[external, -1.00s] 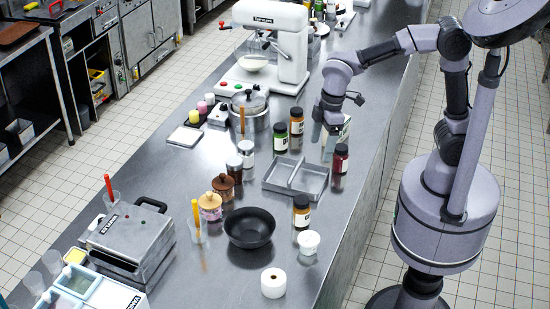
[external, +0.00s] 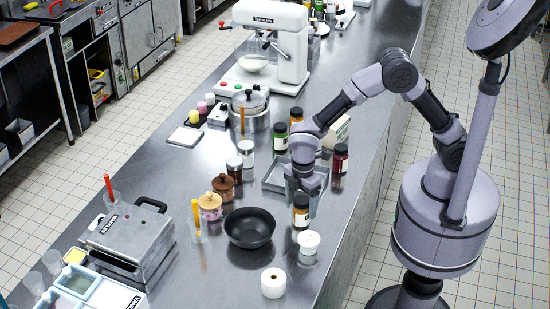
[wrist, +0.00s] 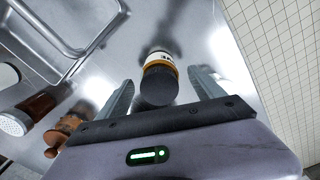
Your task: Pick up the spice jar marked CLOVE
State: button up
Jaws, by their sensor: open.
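A spice jar (external: 301,214) with a black lid, amber contents and a white label stands upright near the counter's right edge. In the wrist view the same jar (wrist: 160,76) is between my fingers, its dark lid toward me; its label is too small to read. My gripper (external: 305,192) is open, just above and around the jar's upper part. In the wrist view my gripper (wrist: 163,88) has one finger on each side of the jar, with gaps showing.
A divided metal tray (external: 272,187) lies just behind my gripper. Brown and white-topped jars (external: 234,168) stand to the left.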

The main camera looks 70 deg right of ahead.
aim_at(301, 210)
notch_tip(301, 210, down, 3)
jog(key=shift+f+b, duration=0.1)
jog(key=shift+b, duration=0.2)
jog(key=shift+r, duration=0.2)
jog(key=shift+c, duration=0.5)
